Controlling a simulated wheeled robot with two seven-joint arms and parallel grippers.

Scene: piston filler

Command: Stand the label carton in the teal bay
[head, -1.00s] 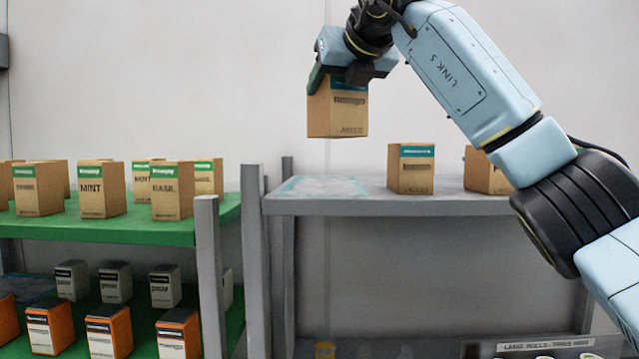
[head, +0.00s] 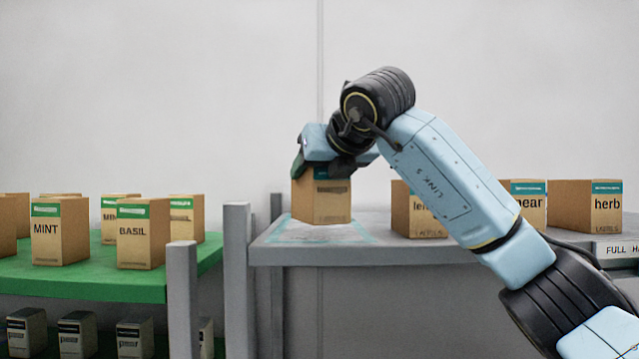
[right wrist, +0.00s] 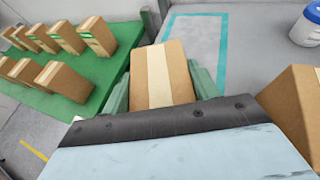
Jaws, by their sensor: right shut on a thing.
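The label carton (head: 321,205) is a brown box with a teal band near its top. My right gripper (head: 323,170) is shut on its upper part from above and holds it upright. In the head view, the carton is over the teal-outlined bay (head: 283,238) on the grey shelf; I cannot tell whether its base touches. In the right wrist view, the carton's taped top (right wrist: 162,75) is between the green fingers, and the teal outline (right wrist: 222,60) shows beyond it and to the right. The carton's lower part is hidden there. My left gripper is not in view.
Similar cartons stand right of the bay, one (head: 407,210) partly behind my arm, others marked "pear" (head: 528,208) and "herb" (head: 590,208). A green shelf (head: 100,280) with MINT and BASIL cartons is left. Grey posts (head: 237,270) stand between. A blue-lidded tub (right wrist: 307,28) is far right.

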